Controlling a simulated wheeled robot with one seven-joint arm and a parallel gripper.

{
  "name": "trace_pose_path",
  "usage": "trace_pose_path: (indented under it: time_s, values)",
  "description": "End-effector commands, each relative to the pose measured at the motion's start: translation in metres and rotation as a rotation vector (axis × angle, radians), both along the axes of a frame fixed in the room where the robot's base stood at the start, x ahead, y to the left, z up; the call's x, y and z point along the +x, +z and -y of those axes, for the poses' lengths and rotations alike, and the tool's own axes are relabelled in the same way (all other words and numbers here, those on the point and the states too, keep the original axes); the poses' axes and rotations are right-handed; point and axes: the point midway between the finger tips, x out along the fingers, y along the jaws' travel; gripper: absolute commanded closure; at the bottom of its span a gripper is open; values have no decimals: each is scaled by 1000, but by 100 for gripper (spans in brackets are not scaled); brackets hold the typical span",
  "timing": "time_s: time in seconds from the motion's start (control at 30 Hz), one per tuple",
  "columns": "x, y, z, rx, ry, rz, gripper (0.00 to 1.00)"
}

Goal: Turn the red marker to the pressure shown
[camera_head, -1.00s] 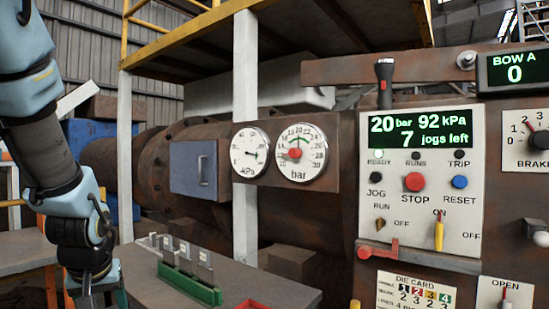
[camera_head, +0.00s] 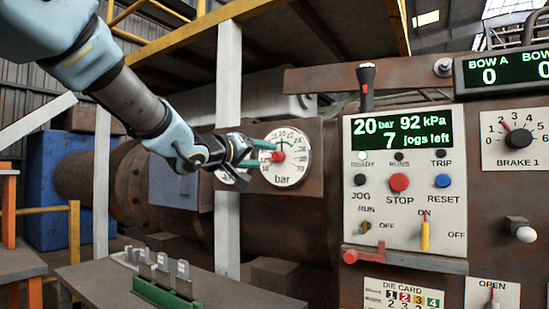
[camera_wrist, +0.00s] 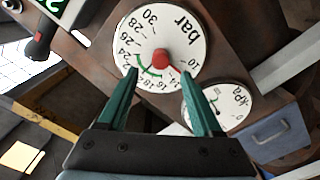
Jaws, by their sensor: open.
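The bar gauge (camera_head: 292,170) is a white round dial with a green arc. The red marker's knob (camera_head: 277,156) is at its centre. In the wrist view the dial (camera_wrist: 140,30) appears turned, and the red knob (camera_wrist: 162,59) stands out from it. My gripper (camera_head: 264,154) is in front of the dial, its teal fingers pointing at the knob. In the wrist view the open fingers (camera_wrist: 160,74) lie either side of and just short of the knob, with nothing between them. The panel display (camera_head: 402,130) reads 20 bar, 92 kPa and 7 jogs left.
The kPa gauge (camera_wrist: 222,106) is beside the bar gauge, close to one finger; my gripper mostly hides it in the head view. A grey table (camera_head: 235,285) with a green rack (camera_head: 163,296) stands below. The control panel (camera_head: 395,225) is to the right.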

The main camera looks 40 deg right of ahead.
Motion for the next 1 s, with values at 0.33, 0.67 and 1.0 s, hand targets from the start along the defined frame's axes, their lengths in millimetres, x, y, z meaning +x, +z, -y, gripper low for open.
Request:
trace_pose_path:
  time_s: [0.33, 0.67, 1.0]
  values:
    - [15, 0, 55, 2, 0, -2, 33]
    - [18, -1, 65, 2, 3, -1, 33]
    - [18, -1, 65, 2, 3, -1, 58]
